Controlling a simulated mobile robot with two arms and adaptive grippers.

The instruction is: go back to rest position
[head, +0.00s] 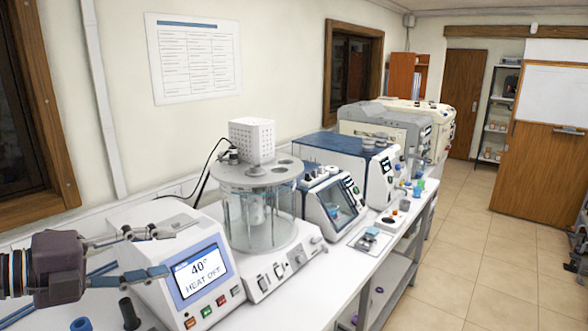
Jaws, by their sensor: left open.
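My left gripper (160,253) comes in from the left edge, in front of the heating unit's left side. Its two fingers are spread apart, one above the other, and nothing shows between them. The lower finger overlaps the area just left of the unit's screen (200,268), which reads 40° and HEAT OFF. I cannot tell from this view whether the finger touches the unit. My right gripper cannot be made out.
A glass bath (270,225) with a white perforated box (252,140) stands behind the screen. Several analysers line the white bench (325,275). Small black and blue cylinders stand near my left gripper. The tiled floor (480,265) at right is clear. Dark parts at the right edge are unclear.

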